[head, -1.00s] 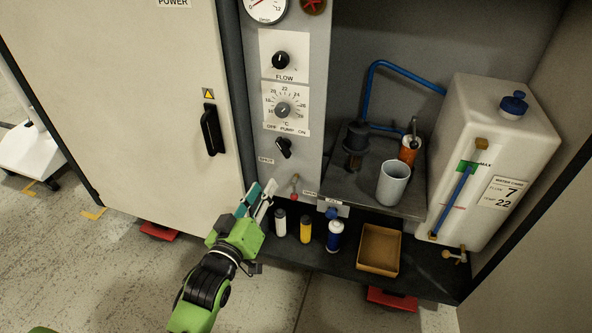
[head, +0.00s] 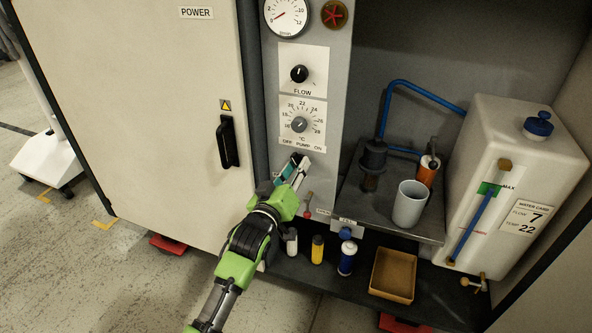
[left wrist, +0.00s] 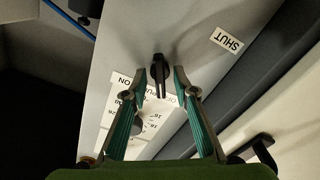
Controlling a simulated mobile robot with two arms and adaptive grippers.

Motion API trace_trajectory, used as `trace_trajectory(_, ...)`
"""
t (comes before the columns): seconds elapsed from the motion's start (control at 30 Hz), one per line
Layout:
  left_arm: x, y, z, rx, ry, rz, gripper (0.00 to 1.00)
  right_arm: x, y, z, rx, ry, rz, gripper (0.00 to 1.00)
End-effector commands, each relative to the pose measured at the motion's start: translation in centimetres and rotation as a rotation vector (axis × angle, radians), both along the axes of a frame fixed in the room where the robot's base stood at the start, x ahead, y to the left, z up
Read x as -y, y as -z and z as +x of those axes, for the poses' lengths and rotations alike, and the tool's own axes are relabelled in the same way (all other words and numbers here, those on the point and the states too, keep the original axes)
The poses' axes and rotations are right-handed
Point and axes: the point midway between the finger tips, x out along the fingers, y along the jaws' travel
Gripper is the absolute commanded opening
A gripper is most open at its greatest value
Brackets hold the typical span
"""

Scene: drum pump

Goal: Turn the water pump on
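My left gripper (head: 297,166) is at the panel in the head view and mostly covers the knob there. In the left wrist view my left gripper (left wrist: 160,78) is open, with one green-backed finger on each side of the knob. Small gaps show between fingers and knob; contact cannot be told. My right gripper is not in view.
Above are the temperature dial (head: 299,125), flow knob (head: 299,74) and gauge (head: 287,15). A small red-tipped lever (head: 308,201) is just below my gripper. Right are a grey cup (head: 409,205) and water tank (head: 510,180). Bottles and a tan tray (head: 392,276) stand below.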

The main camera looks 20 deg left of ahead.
Motion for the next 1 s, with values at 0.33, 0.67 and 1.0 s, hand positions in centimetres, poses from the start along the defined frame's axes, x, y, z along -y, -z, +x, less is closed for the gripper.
trace_trajectory(0.33,0.0,0.0,0.3,-0.001,0.001,0.001,0.24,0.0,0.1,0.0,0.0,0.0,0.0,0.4)
trace_trajectory(0.67,0.0,0.0,0.3,-0.001,0.001,0.002,0.0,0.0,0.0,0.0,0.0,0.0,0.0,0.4)
trace_trajectory(1.0,0.0,-0.2,0.3,0.005,0.0,0.094,0.0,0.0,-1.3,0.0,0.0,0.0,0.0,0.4)
